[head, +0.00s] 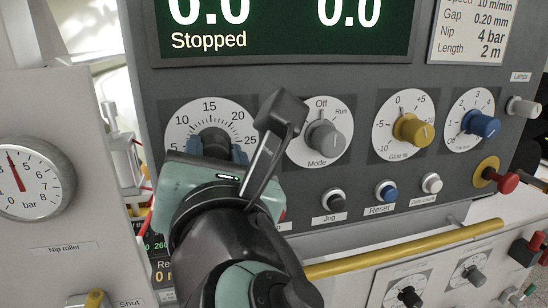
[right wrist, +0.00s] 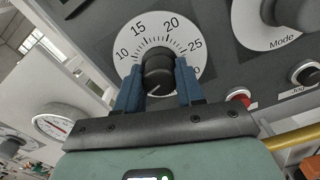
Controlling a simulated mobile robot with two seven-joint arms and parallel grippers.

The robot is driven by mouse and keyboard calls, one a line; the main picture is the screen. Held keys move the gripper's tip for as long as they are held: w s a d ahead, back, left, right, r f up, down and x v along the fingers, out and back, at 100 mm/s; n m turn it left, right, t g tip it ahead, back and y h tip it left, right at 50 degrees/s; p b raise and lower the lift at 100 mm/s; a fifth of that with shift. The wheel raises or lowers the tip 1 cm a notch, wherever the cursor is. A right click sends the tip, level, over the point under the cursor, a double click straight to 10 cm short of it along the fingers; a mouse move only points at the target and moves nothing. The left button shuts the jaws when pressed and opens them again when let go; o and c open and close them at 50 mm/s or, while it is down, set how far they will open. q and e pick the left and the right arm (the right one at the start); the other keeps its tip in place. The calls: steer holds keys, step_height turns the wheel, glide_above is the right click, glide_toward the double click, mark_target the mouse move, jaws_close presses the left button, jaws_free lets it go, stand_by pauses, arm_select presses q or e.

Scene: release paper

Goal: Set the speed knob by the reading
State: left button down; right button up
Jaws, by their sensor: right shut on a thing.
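The speed knob (right wrist: 158,72) is black with a white pointer line, on a white dial (head: 183,118) marked 10, 15, 20, 25. In the right wrist view its line points toward the lower left, away from the printed numbers in sight. My right gripper (head: 211,149) is shut on the knob, one blue finger on each side; it also shows in the right wrist view (right wrist: 158,88). In the head view my gripper hides the dial's lower part. The green display (head: 285,38) reads "Stopped" and "0.0"; its left number is cut off. My left gripper is out of view.
A card (head: 470,30) lists speed 10 m/min, gap 0.20 mm, nip 4 bar, length 2 m. The grey Mode knob (head: 325,137), yellow knob (head: 412,130) and blue knob (head: 483,124) sit rightward. Below are buttons and a yellow rail (head: 400,250). A bar gauge (head: 35,180) stands left.

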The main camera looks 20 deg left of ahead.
steer(key=m, duration=0.3)
steer(key=shift+m+b, duration=0.35)
steer(key=shift+m, duration=0.05)
steer(key=m, duration=0.4)
steer(key=shift+m+b, duration=0.3)
steer(key=shift+b, duration=0.05)
steer(key=m, duration=0.4)
steer(key=shift+b, duration=0.35)
steer(key=m, duration=0.4)
steer(key=shift+b, duration=0.3)
steer(key=m+b, duration=0.1)
steer(key=m, duration=0.5)
steer(key=shift+r, duration=0.1)
steer(key=m, duration=0.3)
steer(key=shift+m+b, duration=0.3)
steer(key=shift+m, duration=0.1)
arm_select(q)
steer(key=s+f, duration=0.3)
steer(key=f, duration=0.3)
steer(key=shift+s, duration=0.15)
arm_select(e)
steer(key=shift+m, duration=1.6)
steer(key=shift+r, duration=0.1)
